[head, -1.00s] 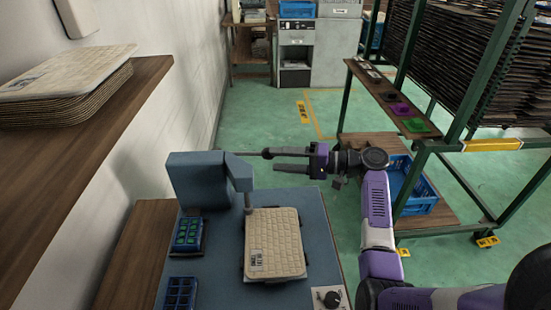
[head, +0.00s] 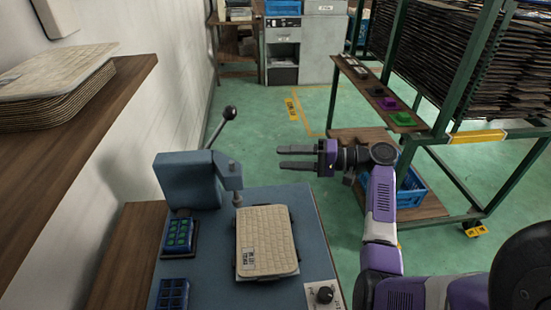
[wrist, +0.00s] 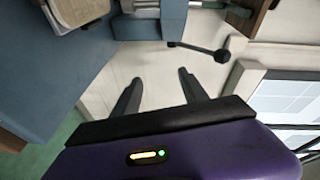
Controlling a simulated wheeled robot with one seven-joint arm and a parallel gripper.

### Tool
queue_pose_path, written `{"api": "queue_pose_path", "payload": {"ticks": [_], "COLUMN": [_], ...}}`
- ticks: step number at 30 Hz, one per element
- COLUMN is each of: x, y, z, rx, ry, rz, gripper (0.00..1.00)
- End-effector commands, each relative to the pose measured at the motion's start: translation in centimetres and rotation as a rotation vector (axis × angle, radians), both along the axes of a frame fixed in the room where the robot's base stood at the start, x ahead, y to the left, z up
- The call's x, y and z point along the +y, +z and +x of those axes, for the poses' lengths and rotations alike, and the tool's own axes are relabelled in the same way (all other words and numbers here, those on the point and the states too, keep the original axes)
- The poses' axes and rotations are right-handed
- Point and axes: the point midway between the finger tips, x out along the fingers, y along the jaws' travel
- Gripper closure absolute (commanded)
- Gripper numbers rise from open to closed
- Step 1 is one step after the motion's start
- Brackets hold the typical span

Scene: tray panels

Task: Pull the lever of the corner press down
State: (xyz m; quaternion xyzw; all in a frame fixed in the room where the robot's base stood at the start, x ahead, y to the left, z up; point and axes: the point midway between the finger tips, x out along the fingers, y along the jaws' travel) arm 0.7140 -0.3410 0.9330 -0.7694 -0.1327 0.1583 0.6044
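The corner press (head: 190,180) is a blue-grey machine at the left of the blue worktable in the head view. Its lever (head: 219,128) slants up and to the right from behind the press body, ending in a black ball knob (head: 230,112). The lever also shows in the wrist view (wrist: 203,49), ahead of the fingers. A cream panel (head: 266,240) lies under the press head. My gripper (head: 279,157) is to the right of the lever knob, apart from it, with its fingers pointing left. In the wrist view the fingers (wrist: 158,85) are spread with nothing between them.
Two blue bins (head: 178,237) with small parts stand at the table's left side. A control knob (head: 325,294) sits at the front right. A green rack (head: 490,110) stands at the right. A wooden shelf with stacked panels (head: 60,90) is at the left.

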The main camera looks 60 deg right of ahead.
Motion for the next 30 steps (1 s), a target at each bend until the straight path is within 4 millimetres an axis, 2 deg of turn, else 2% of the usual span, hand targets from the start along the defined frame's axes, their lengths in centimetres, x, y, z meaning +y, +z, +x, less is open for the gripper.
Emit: {"api": "queue_pose_path", "payload": {"ticks": [3, 9, 30], "x": [-0.8, -1.2, -1.2], "y": [0.1, 0.3, 0.3], "z": [-1.6, -2.8, -2.8], "rx": [-0.001, -0.001, -0.002], "ry": [-0.002, -0.001, -0.001], "rz": [-0.001, -0.002, -0.001], "gripper": [0.49, 0.49, 0.49]}}
